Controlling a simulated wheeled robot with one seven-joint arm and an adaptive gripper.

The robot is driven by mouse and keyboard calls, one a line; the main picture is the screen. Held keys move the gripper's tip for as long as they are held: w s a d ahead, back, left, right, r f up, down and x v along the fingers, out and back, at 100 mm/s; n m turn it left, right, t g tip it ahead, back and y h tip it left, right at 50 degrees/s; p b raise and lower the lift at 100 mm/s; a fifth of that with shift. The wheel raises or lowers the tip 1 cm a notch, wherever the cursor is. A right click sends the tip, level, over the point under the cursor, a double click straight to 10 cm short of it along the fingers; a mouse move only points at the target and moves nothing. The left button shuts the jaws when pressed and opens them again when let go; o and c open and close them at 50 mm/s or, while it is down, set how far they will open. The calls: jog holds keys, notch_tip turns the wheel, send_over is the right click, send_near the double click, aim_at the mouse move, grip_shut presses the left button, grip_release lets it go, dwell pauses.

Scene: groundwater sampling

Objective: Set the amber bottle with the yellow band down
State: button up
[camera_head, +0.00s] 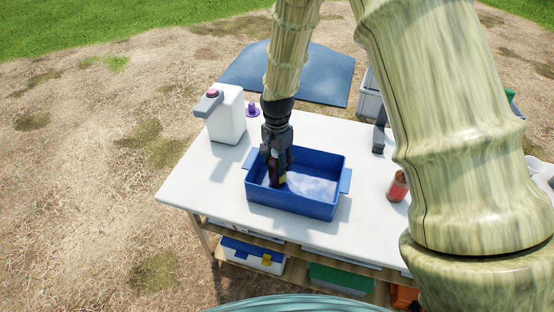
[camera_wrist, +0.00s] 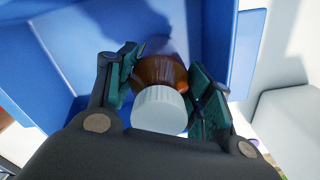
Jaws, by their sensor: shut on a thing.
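The amber bottle (camera_wrist: 160,72) with a white ribbed cap (camera_wrist: 159,110) is between the two finger pads of my gripper (camera_wrist: 164,92) in the wrist view. In the head view my gripper (camera_head: 275,165) points down into the left part of a blue tub (camera_head: 292,206), shut on the amber bottle (camera_head: 274,173). A bit of yellow shows beside the bottle there. The bottle looks roughly upright inside the tub. Whether its base touches the tub floor cannot be told.
The tub stands on a white table (camera_head: 185,185) and holds something pale at its right. A white jug (camera_head: 227,115) with a grey handle and a purple item (camera_head: 253,109) stand at the back left. A red-brown bottle (camera_head: 398,187) stands to the right. The table's left front is clear.

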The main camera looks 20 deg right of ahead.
dwell(0.3)
jog(key=o, duration=1.3)
jog(key=shift+c, duration=0.2)
notch_tip(320, 180, up, 12)
jog(key=shift+r+b, duration=0.1)
jog(key=shift+b, duration=0.95)
